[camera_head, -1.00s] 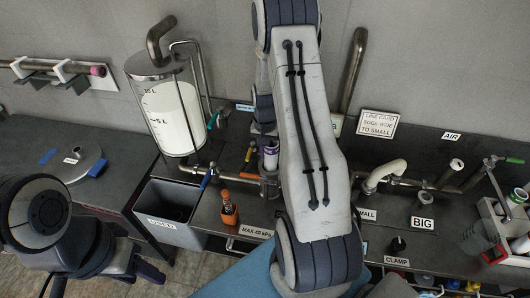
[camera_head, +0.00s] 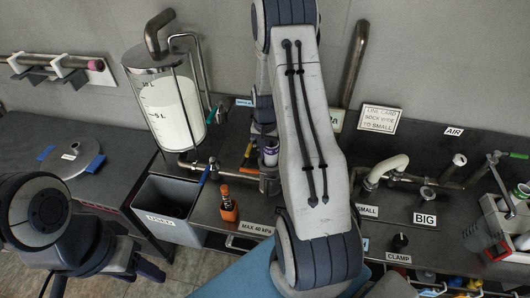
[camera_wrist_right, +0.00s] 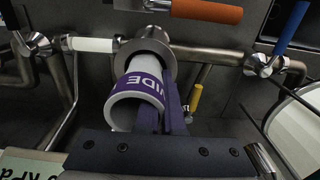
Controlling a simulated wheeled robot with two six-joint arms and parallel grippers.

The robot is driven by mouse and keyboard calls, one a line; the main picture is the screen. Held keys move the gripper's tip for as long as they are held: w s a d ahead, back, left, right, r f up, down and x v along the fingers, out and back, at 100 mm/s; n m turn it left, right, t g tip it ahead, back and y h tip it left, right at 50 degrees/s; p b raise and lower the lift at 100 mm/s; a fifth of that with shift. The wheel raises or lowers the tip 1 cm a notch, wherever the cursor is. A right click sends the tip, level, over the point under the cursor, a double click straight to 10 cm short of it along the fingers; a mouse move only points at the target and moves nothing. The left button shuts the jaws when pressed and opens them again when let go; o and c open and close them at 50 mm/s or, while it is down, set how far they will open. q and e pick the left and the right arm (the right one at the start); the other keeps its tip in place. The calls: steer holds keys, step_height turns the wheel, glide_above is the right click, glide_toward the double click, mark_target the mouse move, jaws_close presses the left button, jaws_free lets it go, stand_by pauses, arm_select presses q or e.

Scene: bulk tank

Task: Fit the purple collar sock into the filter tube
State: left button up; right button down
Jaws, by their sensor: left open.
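The purple collar sock (camera_wrist_right: 137,105), a white roll with a purple collar lettered "WIDE", shows in the right wrist view. Its far end meets the round steel mouth of the filter tube (camera_wrist_right: 146,45) and looks lined up with it; how deep it sits is hidden. The purple collar (camera_head: 270,155) also shows small in the head view, beside my right arm. My right gripper (camera_wrist_right: 161,115) has its fingers close together at the collar's right edge, apparently pinching its wall. My left gripper (camera_head: 138,262) is open and empty at the lower left, far from the sock.
Steel pipes with an orange handle (camera_wrist_right: 207,11) and a blue handle (camera_wrist_right: 292,25) lie close around the tube. A grey bin (camera_head: 170,212), an orange bottle (camera_head: 228,206) and a milk tank (camera_head: 168,105) stand to the left. My right arm hides the bench's middle.

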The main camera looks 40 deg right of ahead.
steer(key=shift+f+b, duration=0.3)
steer(key=shift+f, duration=0.2)
steer(key=c, duration=1)
jaws_free()
steer(key=shift+r, duration=0.1)
step_height(320, 180, up, 9)
steer(key=shift+r+b, duration=0.1)
steer(key=shift+b, duration=0.95)
steer(key=shift+r, duration=0.6)
steer(key=shift+a, duration=0.1)
